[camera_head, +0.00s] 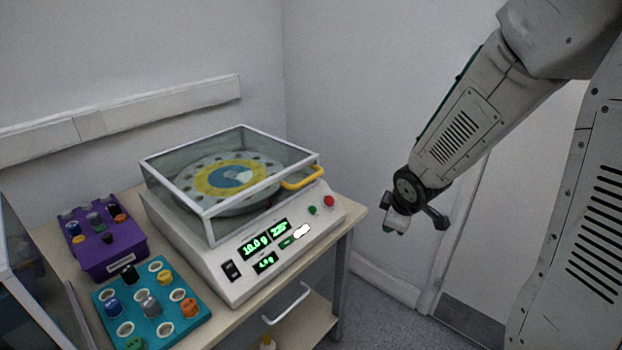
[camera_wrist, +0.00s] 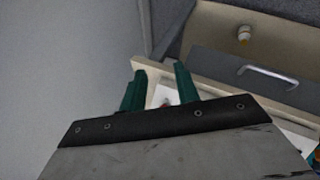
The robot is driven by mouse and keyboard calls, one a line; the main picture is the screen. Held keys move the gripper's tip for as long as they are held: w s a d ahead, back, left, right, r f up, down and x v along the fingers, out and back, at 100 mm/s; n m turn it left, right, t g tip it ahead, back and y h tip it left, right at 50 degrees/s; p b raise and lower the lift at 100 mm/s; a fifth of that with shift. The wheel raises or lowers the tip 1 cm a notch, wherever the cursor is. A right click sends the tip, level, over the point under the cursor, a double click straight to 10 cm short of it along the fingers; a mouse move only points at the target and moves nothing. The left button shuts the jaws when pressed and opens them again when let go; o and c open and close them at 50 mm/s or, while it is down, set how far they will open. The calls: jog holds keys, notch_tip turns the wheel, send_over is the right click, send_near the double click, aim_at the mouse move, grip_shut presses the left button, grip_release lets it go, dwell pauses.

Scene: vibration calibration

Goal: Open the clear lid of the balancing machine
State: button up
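The balancing machine (camera_head: 250,275) is a white box on the table with green displays on its sloped front. Its clear lid (camera_head: 172,181) has a pale frame and is down over a round disc (camera_head: 205,187) with a yellow ring. A yellow handle (camera_head: 303,178) sticks out from the lid's right front edge. My gripper (camera_head: 398,226) hangs in the air to the right of the machine, clear of the handle. In the wrist view, its two green fingers (camera_wrist: 160,80) stand apart with nothing held between them. The handle cannot be made out there.
A red button (camera_head: 328,201) and a green button (camera_head: 312,210) sit near the handle. A purple holder (camera_head: 112,262) and a teal tray (camera_head: 190,325) with several coloured weights stand left of the machine. Below the table is a metal handle (camera_head: 287,306). Walls stand behind.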

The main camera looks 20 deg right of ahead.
jog(key=w+a+f+n+t+y, duration=0.2)
jog(key=w+a+n+t+y, duration=0.1)
jog(key=w+n, duration=0.25)
jog(key=n+t+y, duration=0.4)
jog(key=n+y, duration=0.3)
jog(key=n, duration=0.2)
send_near(314, 178)
jog(key=r+x, duration=0.1)
jog(key=x, duration=0.7)
jog(key=f+x, duration=0.1)
jog(key=x, duration=0.2)
jog(key=shift+s, duration=0.1)
grip_shut()
